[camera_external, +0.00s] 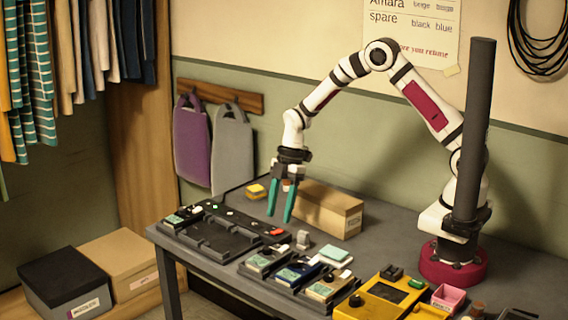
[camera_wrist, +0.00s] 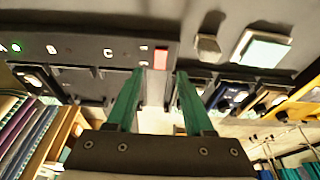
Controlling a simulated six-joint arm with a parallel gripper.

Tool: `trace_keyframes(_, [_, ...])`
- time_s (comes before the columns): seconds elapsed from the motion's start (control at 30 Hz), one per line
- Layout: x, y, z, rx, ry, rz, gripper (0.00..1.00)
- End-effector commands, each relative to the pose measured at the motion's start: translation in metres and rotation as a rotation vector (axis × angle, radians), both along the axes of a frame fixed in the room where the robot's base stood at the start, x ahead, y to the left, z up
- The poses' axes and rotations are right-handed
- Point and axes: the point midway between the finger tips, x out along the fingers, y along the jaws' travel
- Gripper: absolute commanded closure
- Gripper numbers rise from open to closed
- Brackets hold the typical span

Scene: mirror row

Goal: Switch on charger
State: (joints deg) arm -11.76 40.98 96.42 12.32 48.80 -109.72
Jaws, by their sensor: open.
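The charger is a long black dock (camera_external: 215,240) on the left part of the table, also across the upper left of the wrist view (camera_wrist: 90,62). A small device (camera_external: 183,217) sits in its left bay; the other bays look empty. A green light (camera_wrist: 16,46) glows beside the letter A. A red switch (camera_external: 277,231) is at the dock's right end; it also shows in the wrist view (camera_wrist: 160,57). I cannot tell which way it is tipped. My gripper (camera_external: 280,216) is open and empty, its teal fingers pointing down above the dock's right end, apart from the switch.
Several similar devices (camera_external: 297,271) stand in trays right of the charger. A yellow unit (camera_external: 385,300) and a pink box (camera_external: 448,298) are farther right. A cardboard box (camera_external: 325,210) stands behind my gripper, with a yellow block (camera_external: 256,191) to its left. A grey knob (camera_external: 303,240) is near the dock.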

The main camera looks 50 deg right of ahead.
Motion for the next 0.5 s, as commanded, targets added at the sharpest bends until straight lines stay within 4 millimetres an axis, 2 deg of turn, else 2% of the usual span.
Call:
trace_keyframes(0.2, [0.001,-0.020,0.068,0.001,-0.007,-0.001,0.47])
trace_keyframes(0.3, [0.001,-0.028,0.092,0.001,-0.005,-0.001,0.47])
trace_keyframes(0.5, [0.001,-0.036,0.117,0.000,-0.003,0.000,0.47])
